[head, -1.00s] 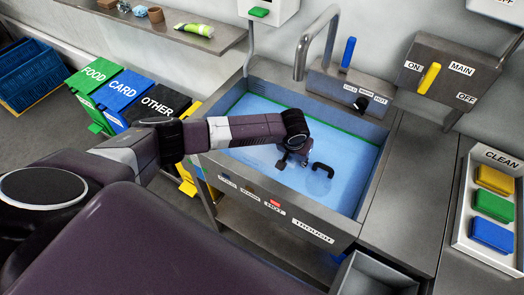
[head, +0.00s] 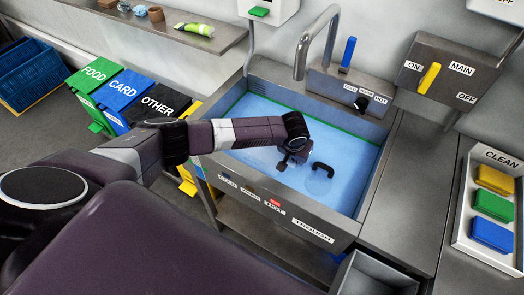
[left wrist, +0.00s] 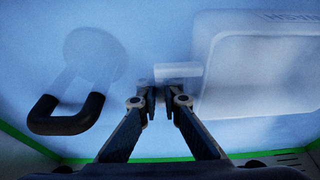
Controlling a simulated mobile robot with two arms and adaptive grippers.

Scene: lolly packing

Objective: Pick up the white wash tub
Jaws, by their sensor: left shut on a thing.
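The white wash tub (left wrist: 258,62) lies in the blue water at the right of the left wrist view, with faint lettering on its upper edge. A short pale tab (left wrist: 178,70) sticks out from its left side. My left gripper (left wrist: 163,97) is shut at this tab, its two fingertips close together. In the head view my left gripper (head: 292,160) reaches down into the trough (head: 330,232), and the tub is hard to make out there, pale against the water and partly behind my arm. My right gripper is not in view.
A black handle (head: 323,168) on a pale round disc stands in the water just right of the gripper; it also shows in the left wrist view (left wrist: 66,115). A tap (head: 310,45) arches over the trough's back. A clean tray (head: 463,220) with sponges is at right.

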